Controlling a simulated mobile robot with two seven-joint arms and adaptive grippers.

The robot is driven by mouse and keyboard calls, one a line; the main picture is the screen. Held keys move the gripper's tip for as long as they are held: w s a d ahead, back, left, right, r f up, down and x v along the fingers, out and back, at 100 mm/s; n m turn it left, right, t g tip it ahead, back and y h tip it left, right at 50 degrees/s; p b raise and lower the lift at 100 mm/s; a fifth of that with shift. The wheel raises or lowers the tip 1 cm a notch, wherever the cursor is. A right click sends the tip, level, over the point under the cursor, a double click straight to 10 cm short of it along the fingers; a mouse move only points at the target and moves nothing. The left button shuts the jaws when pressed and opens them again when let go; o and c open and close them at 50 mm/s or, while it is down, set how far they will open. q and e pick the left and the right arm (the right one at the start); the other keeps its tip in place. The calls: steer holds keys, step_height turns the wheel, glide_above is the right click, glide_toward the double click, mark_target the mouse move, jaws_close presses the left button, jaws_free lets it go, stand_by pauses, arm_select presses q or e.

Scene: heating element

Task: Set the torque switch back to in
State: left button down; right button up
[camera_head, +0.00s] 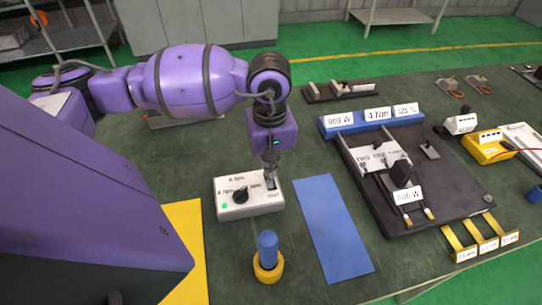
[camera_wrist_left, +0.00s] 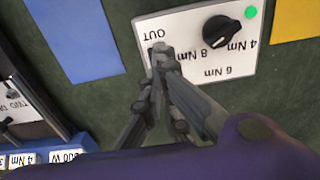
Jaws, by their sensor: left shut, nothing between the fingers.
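The white torque box (camera_head: 262,206) stands on the dark green table. It has a black round knob (camera_head: 240,194) with Nm labels around it, a green light (camera_head: 224,206) and an "OUT" label at its right end. The box also shows in the left wrist view (camera_wrist_left: 185,22), with the knob (camera_wrist_left: 222,31) and green light (camera_wrist_left: 251,12). My left gripper (camera_head: 271,184) is shut and empty, pointing down at the box's right end. In the left wrist view its fingertips (camera_wrist_left: 161,52) are beside the "OUT" label and hide the torque switch, so its position cannot be told.
A blue mat (camera_head: 334,229) lies right of the box. A blue peg in a yellow ring (camera_head: 267,258) stands in front. A yellow mat (camera_head: 190,245) is at left. A dark fixture board (camera_head: 440,185) with labelled parts lies at right.

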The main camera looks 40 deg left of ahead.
arm_select(q)
steer(key=shift+f, duration=0.2)
arm_select(e)
steer(key=shift+s+f, duration=0.25)
steer(key=shift+s, duration=0.1)
arm_select(q)
steer(key=shift+f+b, duration=0.4)
arm_select(e)
steer(key=shift+w+f, duration=0.2)
arm_select(q)
steer(key=shift+f, duration=0.3)
arm_select(e)
steer(key=shift+s+f, duration=0.3)
steer(key=shift+f, duration=0.05)
arm_select(q)
steer(key=shift+r, duration=0.15)
arm_select(e)
steer(key=shift+s, duration=0.15)
arm_select(q)
steer(key=shift+r, duration=0.2)
step_height(320, 180, up, 2)
steer(key=shift+r+p, duration=0.1)
steer(key=shift+p, duration=0.25)
steer(key=shift+r+p, duration=0.7)
steer(key=shift+r, duration=1.45)
arm_select(e)
steer(key=w+r, duration=0.3)
steer(key=shift+w+r, duration=0.1)
steer(key=shift+r, duration=0.3)
